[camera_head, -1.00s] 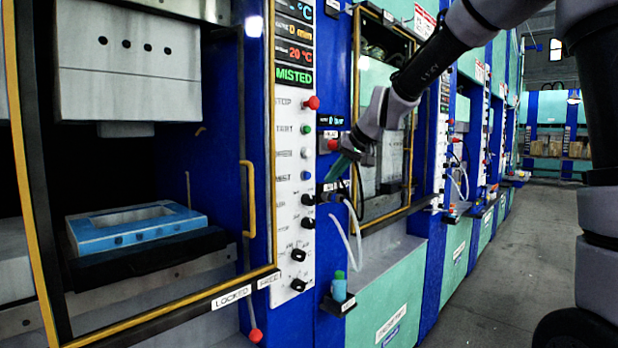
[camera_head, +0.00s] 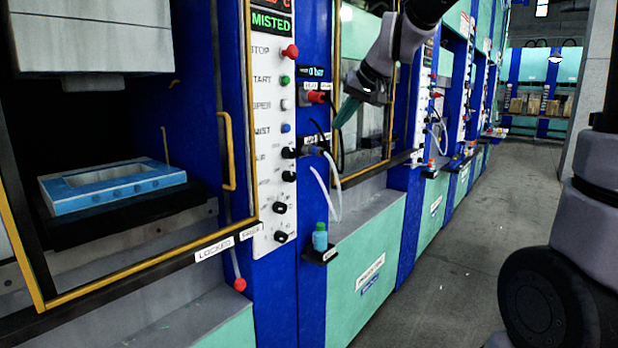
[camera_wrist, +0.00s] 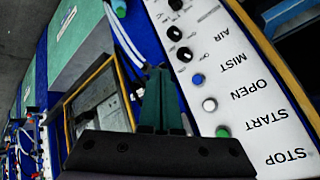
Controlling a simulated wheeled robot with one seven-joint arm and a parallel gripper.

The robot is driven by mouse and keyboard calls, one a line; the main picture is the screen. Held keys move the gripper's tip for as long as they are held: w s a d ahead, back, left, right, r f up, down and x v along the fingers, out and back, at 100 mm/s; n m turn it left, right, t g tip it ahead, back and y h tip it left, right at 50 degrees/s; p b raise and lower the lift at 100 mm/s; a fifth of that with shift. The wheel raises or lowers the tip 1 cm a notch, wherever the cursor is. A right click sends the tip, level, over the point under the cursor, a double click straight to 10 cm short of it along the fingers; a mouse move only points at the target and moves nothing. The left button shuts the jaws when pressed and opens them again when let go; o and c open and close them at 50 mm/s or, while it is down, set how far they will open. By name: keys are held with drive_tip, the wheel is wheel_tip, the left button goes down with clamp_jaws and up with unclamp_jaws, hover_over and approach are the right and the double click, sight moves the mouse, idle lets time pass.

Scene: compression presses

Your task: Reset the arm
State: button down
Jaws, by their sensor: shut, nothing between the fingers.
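My gripper (camera_head: 347,110) is in the upper middle of the head view, in front of the press row and to the right of the control panel (camera_head: 270,150). Its green fingers are together with nothing between them. In the wrist view my gripper (camera_wrist: 163,75) points along the press front, and the panel (camera_wrist: 235,90) with its STOP, START, OPEN, MIST and AIR labels lies to its right. The fingers appear apart from the panel, though the exact gap cannot be told.
The near press holds a blue frame mould (camera_head: 115,186) behind a yellow-edged door with a handle (camera_head: 227,150). A small turquoise bottle (camera_head: 320,237) stands on a ledge beside hanging hoses (camera_head: 334,190). The grey aisle floor (camera_head: 460,260) is open at right.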

drive_tip(key=s+d+m+h, duration=0.3)
drive_tip(key=s+d+m, duration=0.2)
drive_tip(key=s+d, duration=1.4)
drive_tip(key=s, duration=0.2)
drive_tip(key=shift+s+f+t, duration=0.15)
drive_tip(key=shift+s+t, duration=0.15)
drive_tip(key=shift+t, duration=0.1)
